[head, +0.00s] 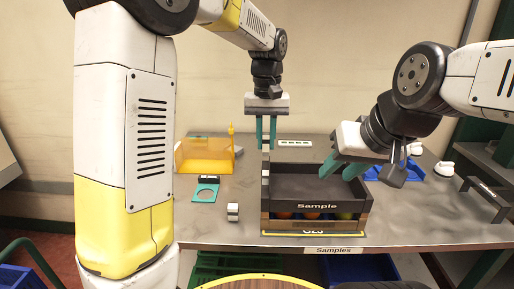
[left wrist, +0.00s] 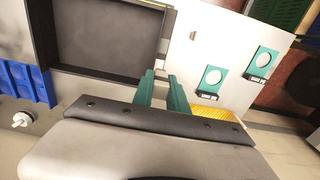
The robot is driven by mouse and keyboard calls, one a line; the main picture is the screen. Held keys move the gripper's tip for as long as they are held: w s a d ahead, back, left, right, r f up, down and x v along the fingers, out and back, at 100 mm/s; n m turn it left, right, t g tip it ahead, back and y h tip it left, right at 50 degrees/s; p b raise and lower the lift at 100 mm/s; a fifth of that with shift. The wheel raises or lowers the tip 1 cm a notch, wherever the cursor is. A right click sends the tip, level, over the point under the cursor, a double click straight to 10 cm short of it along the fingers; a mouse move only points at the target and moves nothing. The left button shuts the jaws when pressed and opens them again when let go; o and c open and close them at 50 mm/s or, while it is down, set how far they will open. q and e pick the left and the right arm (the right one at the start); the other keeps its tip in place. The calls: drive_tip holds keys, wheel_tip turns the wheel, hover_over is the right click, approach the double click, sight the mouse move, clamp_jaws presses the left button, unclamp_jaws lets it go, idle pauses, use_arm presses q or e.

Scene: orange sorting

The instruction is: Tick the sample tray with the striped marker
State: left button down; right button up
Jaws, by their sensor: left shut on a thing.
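The dark sample tray (head: 318,206), labelled "Sample", sits on top of a crate at the table's front; it also shows in the left wrist view (left wrist: 110,72). My left gripper (head: 266,147) points down at the tray's left back corner. Its fingers are shut on a slim upright light-and-dark thing that looks like the striped marker (head: 265,172), beside the tray's left wall. Whether its tip touches anything is hidden. My right gripper (head: 341,169) hangs over the tray's back right part, its two teal fingers apart and nothing seen between them.
Below the tray, the crate (head: 273,224) holds fruit. An orange bin (head: 203,156) stands at the left, with a teal ring piece (head: 206,195) in front of it. A small white-and-dark block (head: 233,212) lies left of the crate. A blue rack (head: 414,172) is at the right.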

sight(266, 155)
use_arm(q)
drive_tip(key=shift+f, duration=2.9)
drive_tip(key=shift+f, duration=0.6)
drive_tip(key=shift+w, duration=0.85)
drive_tip(key=shift+s+r, duration=0.15)
drive_tip(key=shift+s, duration=0.45)
idle(0.5)
drive_tip(key=shift+r, duration=0.1)
drive_tip(key=shift+r, duration=3.4)
